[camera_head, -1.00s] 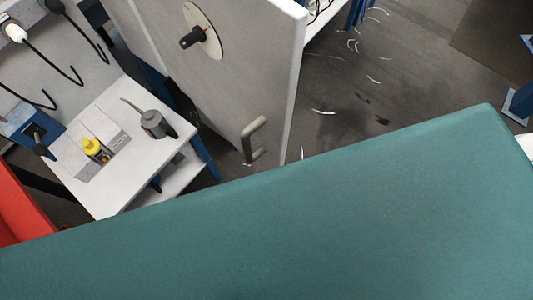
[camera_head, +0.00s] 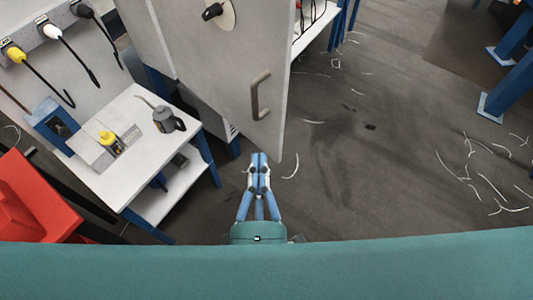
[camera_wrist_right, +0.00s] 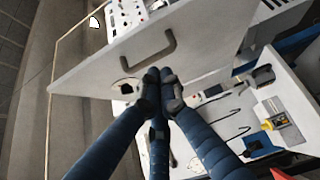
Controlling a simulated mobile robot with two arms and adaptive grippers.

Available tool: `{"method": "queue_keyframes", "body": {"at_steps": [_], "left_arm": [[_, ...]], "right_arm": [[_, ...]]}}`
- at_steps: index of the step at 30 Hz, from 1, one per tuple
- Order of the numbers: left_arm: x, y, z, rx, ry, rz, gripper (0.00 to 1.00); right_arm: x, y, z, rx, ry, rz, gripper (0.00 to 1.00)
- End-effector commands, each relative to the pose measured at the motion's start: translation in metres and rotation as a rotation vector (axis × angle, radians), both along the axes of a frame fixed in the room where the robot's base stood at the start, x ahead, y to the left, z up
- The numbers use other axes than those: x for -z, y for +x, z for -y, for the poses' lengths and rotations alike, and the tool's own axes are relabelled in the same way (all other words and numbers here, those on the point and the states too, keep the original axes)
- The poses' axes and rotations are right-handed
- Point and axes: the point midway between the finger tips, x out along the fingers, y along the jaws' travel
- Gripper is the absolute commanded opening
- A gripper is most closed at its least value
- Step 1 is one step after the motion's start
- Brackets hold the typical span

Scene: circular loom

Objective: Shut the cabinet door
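The grey cabinet door (camera_head: 230,75) stands open in the head view, with a bar handle (camera_head: 260,95) near its free edge and a black knob (camera_head: 212,11) on a round plate. In the right wrist view the door (camera_wrist_right: 95,72) fills the upper middle, with its handle (camera_wrist_right: 149,58) beyond the fingertips. My right gripper (camera_head: 259,158) is just below the door's lower edge in the head view, its fingers together and empty. It also shows in the right wrist view (camera_wrist_right: 160,75), apart from the handle. My left gripper is in neither view.
A white bench (camera_head: 95,178) with a grey oil can (camera_head: 168,120) and a yellow-topped bottle (camera_head: 108,140) stands left of the door. A red bin (camera_head: 30,205) is at far left. The floor (camera_head: 340,180) to the right is open, with scattered white strands.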

Motion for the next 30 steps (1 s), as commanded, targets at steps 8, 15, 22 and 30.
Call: {"method": "queue_keyframes", "body": {"at_steps": [8,15,22,30], "left_arm": [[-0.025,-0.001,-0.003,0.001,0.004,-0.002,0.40],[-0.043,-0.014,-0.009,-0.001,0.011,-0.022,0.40],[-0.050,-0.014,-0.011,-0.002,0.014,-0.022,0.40],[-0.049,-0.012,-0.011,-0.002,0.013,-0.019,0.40]], "right_arm": [[-0.005,0.059,0.001,0.001,0.000,0.001,0.00],[-0.004,0.098,0.014,-0.001,-0.003,-0.002,0.00],[-0.001,0.112,0.028,-0.003,0.000,-0.003,0.00],[0.001,0.113,0.030,-0.003,0.002,-0.003,0.00]]}}
